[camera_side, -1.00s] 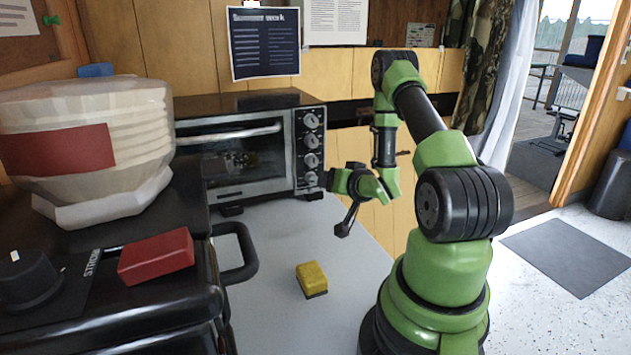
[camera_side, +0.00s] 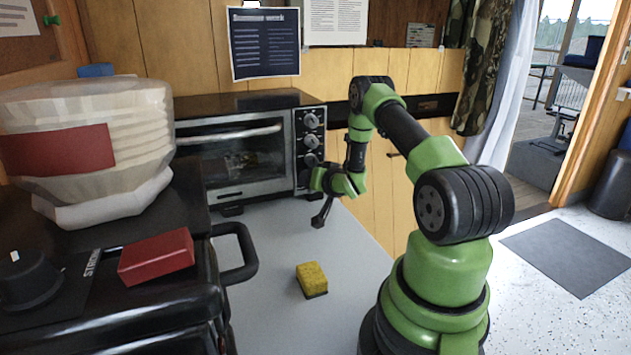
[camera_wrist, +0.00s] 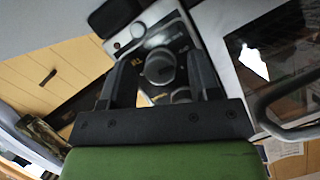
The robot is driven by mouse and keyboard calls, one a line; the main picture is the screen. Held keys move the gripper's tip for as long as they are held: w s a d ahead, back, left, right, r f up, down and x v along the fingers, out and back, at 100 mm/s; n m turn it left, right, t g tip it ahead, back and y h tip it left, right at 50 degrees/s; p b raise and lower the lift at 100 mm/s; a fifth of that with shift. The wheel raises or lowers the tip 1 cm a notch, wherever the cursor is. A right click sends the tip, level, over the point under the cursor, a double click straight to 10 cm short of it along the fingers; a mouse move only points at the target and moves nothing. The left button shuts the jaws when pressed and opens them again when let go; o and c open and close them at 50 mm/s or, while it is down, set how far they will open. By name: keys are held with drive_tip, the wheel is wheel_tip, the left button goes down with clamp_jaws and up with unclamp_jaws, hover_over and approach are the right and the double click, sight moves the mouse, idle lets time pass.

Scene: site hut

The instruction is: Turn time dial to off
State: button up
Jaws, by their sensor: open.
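The toaster oven (camera_side: 240,165) stands against the back wall, with a column of round dials on its right-hand control panel (camera_side: 297,145). In the wrist view, a round silver dial (camera_wrist: 160,66) with a raised grip bar shows between the two black fingers of my gripper (camera_wrist: 158,62). My gripper is open, its fingers either side of the dial; I cannot tell whether they touch it. Part of another dial (camera_wrist: 181,95) shows beyond it. The dial markings are too blurred to read.
A yellow sponge (camera_side: 312,279) lies on the grey counter (camera_side: 270,245) in front of the oven. At left, a black grill (camera_side: 190,310) with a looped handle carries a red block (camera_side: 156,256) and a stack of pale bowls (camera_side: 90,140). The counter between is clear.

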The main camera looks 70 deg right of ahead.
drive_tip(key=c, duration=0.9)
drive_tip(key=shift+n+g, duration=0.3)
drive_tip(key=shift+n, duration=0.2)
drive_tip(key=o, duration=0.9)
